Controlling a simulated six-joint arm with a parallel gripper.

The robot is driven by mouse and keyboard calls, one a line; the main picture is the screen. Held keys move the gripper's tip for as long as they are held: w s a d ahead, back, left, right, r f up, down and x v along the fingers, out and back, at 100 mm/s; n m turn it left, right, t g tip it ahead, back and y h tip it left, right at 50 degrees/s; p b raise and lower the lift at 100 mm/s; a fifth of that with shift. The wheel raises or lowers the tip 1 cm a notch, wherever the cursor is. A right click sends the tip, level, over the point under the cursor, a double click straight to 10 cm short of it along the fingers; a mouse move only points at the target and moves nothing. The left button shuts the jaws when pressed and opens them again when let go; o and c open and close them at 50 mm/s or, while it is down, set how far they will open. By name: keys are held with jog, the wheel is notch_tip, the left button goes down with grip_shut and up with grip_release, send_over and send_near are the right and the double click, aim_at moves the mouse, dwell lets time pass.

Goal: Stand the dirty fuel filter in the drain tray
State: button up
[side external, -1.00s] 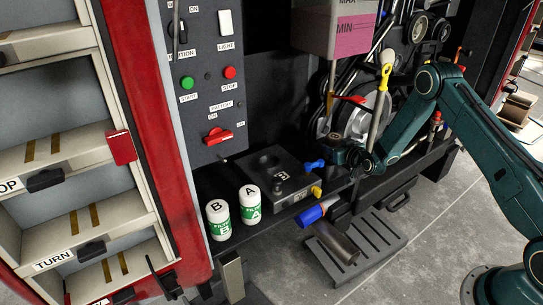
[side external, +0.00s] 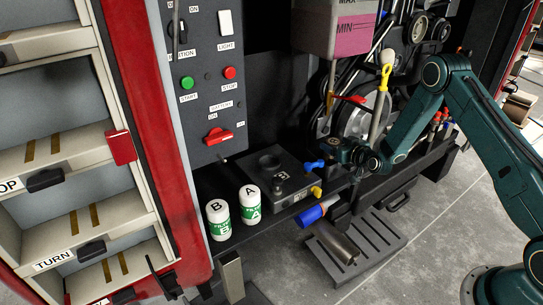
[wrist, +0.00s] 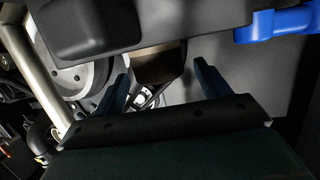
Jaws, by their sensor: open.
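My gripper (side external: 343,152) is open at the engine bay, right of a dark block. In the wrist view its two fingers (wrist: 160,82) stand apart, with a dark brown, rounded part (wrist: 158,64) beyond and between them. That part may be the dirty fuel filter; I cannot be sure, and I see no contact. In the side view my gripper hides this spot.
White-and-green filters B (side external: 218,221) and A (side external: 250,206) stand left of the block. Blue (side external: 314,164) and yellow (side external: 316,191) fittings are close to my gripper. A control panel (side external: 212,85) rises behind.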

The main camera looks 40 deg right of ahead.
jog(key=v, duration=1)
dwell(0.4)
dwell(0.4)
jog(key=s+a+r+n+g+y, duration=0.2)
jog(key=a+r+n+y, duration=0.2)
jog(key=a+r, duration=0.45)
jog(key=s+a+r+n+g+y, duration=0.2)
jog(key=a+r+n+y, duration=0.1)
jog(key=a+r, duration=0.55)
jog(key=s+d+r+m+g+h, duration=0.1)
jog(key=s+r, duration=0.3)
jog(key=s, duration=1)
jog(key=s+r+m+g+h, duration=0.3)
jog(key=s+r+g, duration=0.1)
jog(key=s, duration=1)
jog(key=shift+s+d+r+m, duration=0.35)
jog(key=shift+d+r+m, duration=0.05)
jog(key=shift+r, duration=0.2)
jog(key=shift+o, duration=0.3)
